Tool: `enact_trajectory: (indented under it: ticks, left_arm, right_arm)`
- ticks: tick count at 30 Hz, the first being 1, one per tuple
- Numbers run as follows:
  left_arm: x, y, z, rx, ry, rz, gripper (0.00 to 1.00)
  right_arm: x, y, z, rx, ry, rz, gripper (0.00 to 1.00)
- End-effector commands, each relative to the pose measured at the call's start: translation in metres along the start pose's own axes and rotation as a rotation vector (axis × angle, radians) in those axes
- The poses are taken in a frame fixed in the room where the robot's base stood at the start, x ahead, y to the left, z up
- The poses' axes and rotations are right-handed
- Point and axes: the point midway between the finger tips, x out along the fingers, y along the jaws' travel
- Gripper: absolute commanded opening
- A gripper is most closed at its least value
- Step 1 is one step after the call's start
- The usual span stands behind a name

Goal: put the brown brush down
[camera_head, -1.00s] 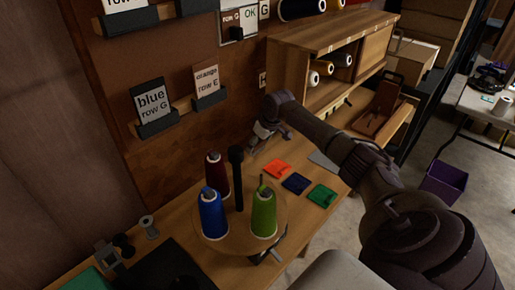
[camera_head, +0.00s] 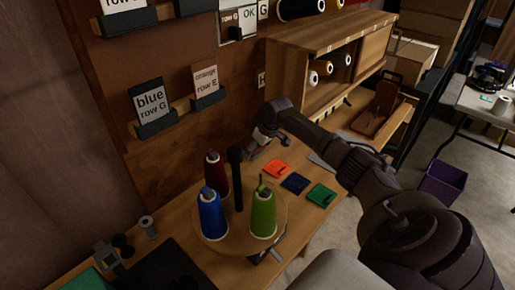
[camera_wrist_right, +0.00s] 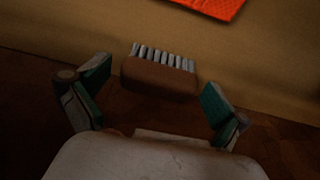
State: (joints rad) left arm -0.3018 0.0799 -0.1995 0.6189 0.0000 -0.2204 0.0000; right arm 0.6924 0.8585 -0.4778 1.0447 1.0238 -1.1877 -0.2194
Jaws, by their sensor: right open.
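The brown brush (camera_wrist_right: 158,76) shows in the right wrist view, with a brown wooden back and a row of pale bristles. It lies at the table's back edge, by the dark wall board. My right gripper (camera_wrist_right: 156,84) is open, with one finger on each side of the brush and visible gaps to both. In the head view my right gripper (camera_head: 262,143) is over the back of the table, close to the wall, and I cannot make out the brush there. My left gripper is not in view.
Orange (camera_head: 275,169), blue (camera_head: 295,184) and green (camera_head: 321,195) cards lie on the table. A round wooden stand (camera_head: 238,237) with a dark post holds blue, green and dark red thread cones. A wooden shelf unit (camera_head: 300,84) stands behind. A purple bin (camera_head: 442,184) is on the floor.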

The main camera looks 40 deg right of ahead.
Motion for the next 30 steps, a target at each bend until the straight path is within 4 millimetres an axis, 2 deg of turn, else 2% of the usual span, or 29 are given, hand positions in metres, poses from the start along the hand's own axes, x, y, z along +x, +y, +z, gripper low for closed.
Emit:
enact_trajectory:
  ticks: [5, 15, 21, 30]
  left_arm:
    - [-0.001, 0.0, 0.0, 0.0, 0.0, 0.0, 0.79]
    - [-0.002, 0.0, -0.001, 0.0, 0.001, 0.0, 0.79]
    - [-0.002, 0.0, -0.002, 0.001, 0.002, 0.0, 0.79]
    - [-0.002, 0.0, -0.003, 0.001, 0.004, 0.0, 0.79]
  right_arm:
    - [-0.012, 0.001, -0.001, -0.001, 0.001, 0.002, 1.0]
    - [-0.082, 0.001, -0.001, -0.002, 0.002, 0.002, 1.0]
    - [-0.112, 0.001, -0.001, 0.0, 0.001, 0.001, 1.0]
    - [-0.122, 0.0, -0.001, 0.0, -0.001, 0.0, 1.0]
